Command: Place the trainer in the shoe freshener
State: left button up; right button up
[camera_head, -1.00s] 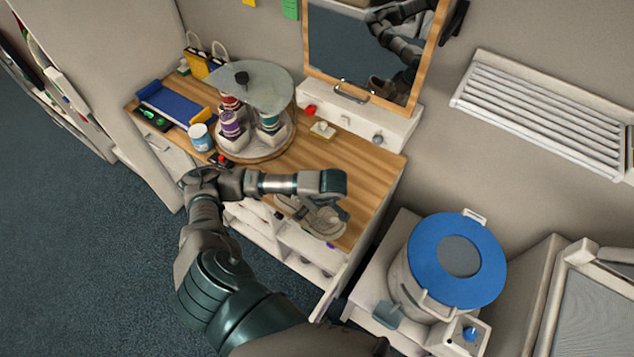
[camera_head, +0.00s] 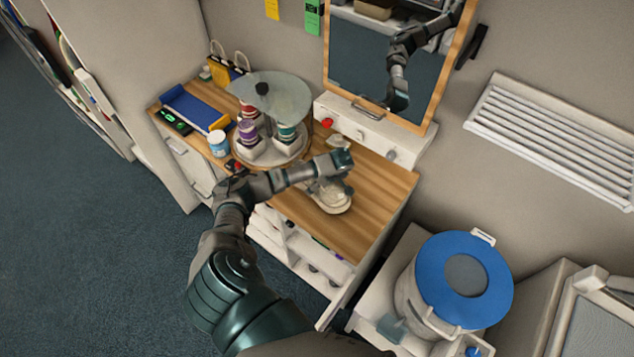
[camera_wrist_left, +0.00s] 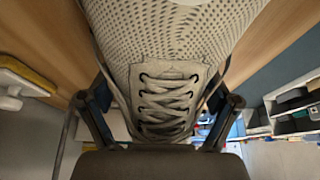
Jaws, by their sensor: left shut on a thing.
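The trainer (camera_head: 336,201) is a pale beige shoe over the front right part of the wooden counter. My left gripper (camera_head: 328,184) is at the trainer, with its arm coming from the left. In the left wrist view my gripper (camera_wrist_left: 160,105) is shut on the trainer, one finger on each side of the laces (camera_wrist_left: 165,100). The trainer's mesh toe fills the top of that view. A white drum-shaped unit with a blue ring lid (camera_head: 436,257) stands right of the counter; I cannot tell if it is the shoe freshener. My right gripper is not in view.
The wooden counter (camera_head: 374,205) is bare at its right end. A round carousel with a clear top (camera_head: 275,98) holds several jars. A blue tray (camera_head: 197,107) and a small blue-and-white jar (camera_head: 218,144) stand left. A mirror (camera_head: 385,70) stands behind.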

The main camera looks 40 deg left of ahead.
pick_arm(q)
jog(key=shift+d+f, duration=0.1)
jog(key=shift+d, duration=0.1)
jog(key=o, duration=1.1)
jog(key=shift+a, duration=0.1)
